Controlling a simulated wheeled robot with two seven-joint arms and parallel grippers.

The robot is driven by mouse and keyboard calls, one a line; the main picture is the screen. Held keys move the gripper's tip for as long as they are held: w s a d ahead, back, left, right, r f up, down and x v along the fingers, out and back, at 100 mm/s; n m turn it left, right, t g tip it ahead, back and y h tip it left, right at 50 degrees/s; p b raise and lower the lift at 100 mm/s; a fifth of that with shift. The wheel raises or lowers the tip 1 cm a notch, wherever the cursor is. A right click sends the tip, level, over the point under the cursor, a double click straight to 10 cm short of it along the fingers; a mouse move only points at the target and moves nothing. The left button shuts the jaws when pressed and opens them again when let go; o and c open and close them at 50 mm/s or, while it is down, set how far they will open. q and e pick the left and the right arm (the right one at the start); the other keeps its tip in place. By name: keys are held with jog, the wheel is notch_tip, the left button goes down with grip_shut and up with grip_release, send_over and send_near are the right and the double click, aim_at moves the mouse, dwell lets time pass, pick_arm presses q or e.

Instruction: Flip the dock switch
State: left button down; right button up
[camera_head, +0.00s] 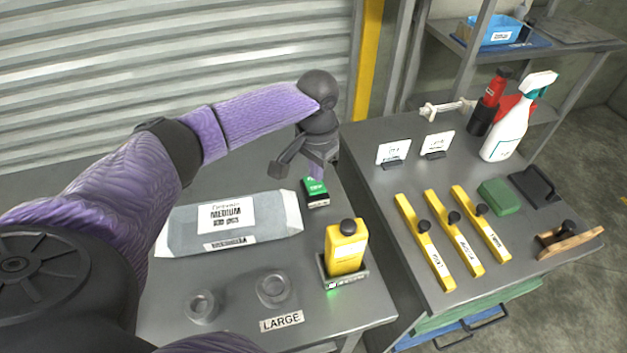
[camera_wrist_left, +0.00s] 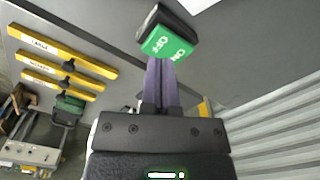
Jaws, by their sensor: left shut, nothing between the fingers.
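The dock switch (camera_head: 315,191) is a green rocker in a black housing on the grey table, behind the yellow bottle. In the left wrist view the switch (camera_wrist_left: 166,42) shows its green face with the words OFF and ON. My left gripper (camera_head: 317,172) is shut and empty, pointing down just above the switch's far side. In the left wrist view its purple fingertips (camera_wrist_left: 161,62) are together and overlap the edge of the green face by the ON end. I cannot tell whether they touch it. My right gripper is not in view.
A grey film pack (camera_head: 270,222) marked MEDIUM lies left. A second table (camera_head: 400,170) at right holds yellow bars, a spray bottle (camera_head: 507,132) and a green block (camera_head: 498,197).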

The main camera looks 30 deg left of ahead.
aim_at(316, 187)
pick_arm(q)
jog(key=shift+f+b, duration=0.5)
jog(key=shift+f, duration=1.05)
dwell(0.5)
jog(key=shift+r, duration=0.1)
notch_tip(316, 187, up, 7)
jog(key=p, duration=0.8)
